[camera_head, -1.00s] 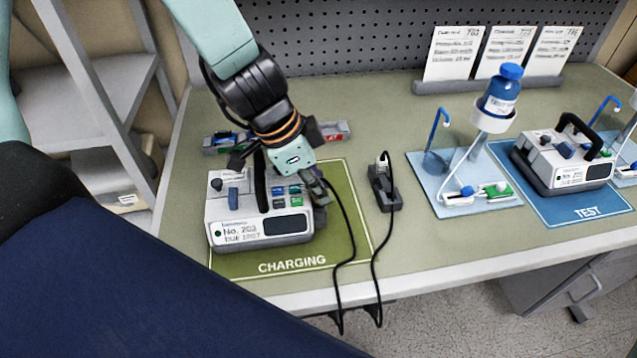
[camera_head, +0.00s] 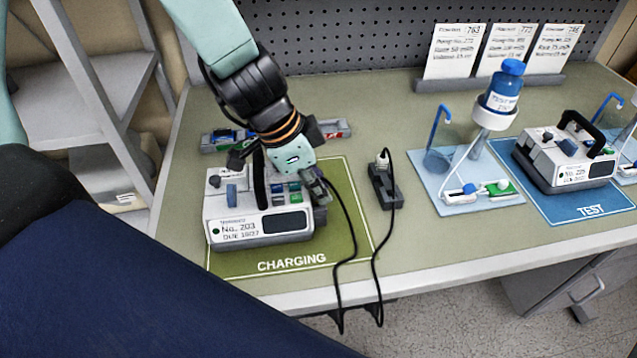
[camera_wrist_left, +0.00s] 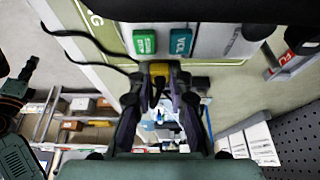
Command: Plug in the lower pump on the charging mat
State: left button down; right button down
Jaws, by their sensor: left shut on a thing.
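One white-and-grey pump (camera_head: 225,205), labelled No. 203, stands on the green charging mat (camera_head: 345,215); I cannot see a second pump stacked with it. My left gripper (camera_head: 319,189) is at the pump's right side, shut on a small cable plug. The black cable (camera_head: 352,225) runs from there over the mat and off the table's front edge. In the left wrist view the plug (camera_wrist_left: 159,69) shows yellowish between my fingertips, close to the pump's edge beside its green and teal buttons (camera_wrist_left: 162,42). Whether it sits in a socket is hidden. My right gripper is not in view.
A dark holder (camera_head: 385,188) with another plug and cable stands right of the mat. Further right are a drip stand with a blue bottle (camera_head: 503,90) and a pump (camera_head: 565,158) on the blue test mat. Small trays (camera_head: 225,139) lie behind the charging pump.

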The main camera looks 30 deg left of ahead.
pick_arm(q)
jog(key=shift+f+b, duration=0.3)
jog(key=shift+b, duration=0.1)
dwell(0.4)
jog(key=c, duration=1.2)
grip_release()
jog(key=shift+o, duration=0.5)
jog(key=o, duration=0.3)
jog(key=shift+r, duration=0.1)
jog(key=shift+r+p, duration=3.05)
jog(key=shift+r, duration=0.4)
